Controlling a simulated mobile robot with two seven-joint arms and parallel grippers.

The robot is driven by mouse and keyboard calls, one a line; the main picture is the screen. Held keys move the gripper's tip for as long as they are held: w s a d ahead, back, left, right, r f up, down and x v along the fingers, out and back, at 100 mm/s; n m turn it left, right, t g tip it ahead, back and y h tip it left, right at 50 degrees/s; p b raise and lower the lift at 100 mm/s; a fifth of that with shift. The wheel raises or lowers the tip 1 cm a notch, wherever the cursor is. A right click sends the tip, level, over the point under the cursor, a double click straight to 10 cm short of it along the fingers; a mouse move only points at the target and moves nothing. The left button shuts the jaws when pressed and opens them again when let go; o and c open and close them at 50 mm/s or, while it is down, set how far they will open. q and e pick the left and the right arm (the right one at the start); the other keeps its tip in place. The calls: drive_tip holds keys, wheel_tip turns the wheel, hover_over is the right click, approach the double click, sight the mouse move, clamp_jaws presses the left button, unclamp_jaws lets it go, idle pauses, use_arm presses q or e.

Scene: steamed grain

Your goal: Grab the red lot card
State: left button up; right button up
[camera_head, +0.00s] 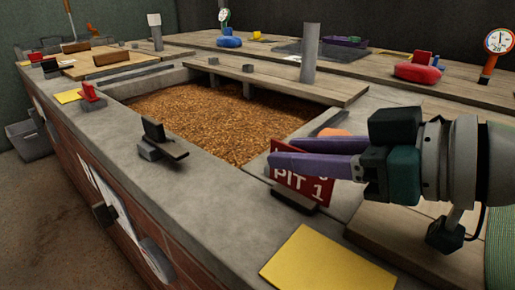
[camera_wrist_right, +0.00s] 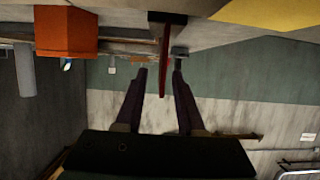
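The red lot card (camera_head: 309,187), lettered "PIT 1", stands upright in a dark holder (camera_head: 292,199) on the pit's concrete rim. My right gripper (camera_head: 279,151) is level with its upper part, one purple finger crossing in front of it. In the right wrist view the card (camera_wrist_right: 165,60) shows edge-on, its edge reaching between the two fingers (camera_wrist_right: 160,75). Gaps show on both sides, so the right gripper is open around the card and apart from it. My left gripper is not in view.
A yellow sheet (camera_head: 318,262) lies on the near rim. The grain pit (camera_head: 210,112) is behind the card. A dark stand (camera_head: 160,140) is on the left rim. An orange object (camera_head: 335,132) sits behind my right fingers. Wooden boards (camera_head: 405,235) lie below my right arm.

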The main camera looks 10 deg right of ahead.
clamp_jaws()
drive_tip(key=shift+r, duration=0.1)
idle(0.5)
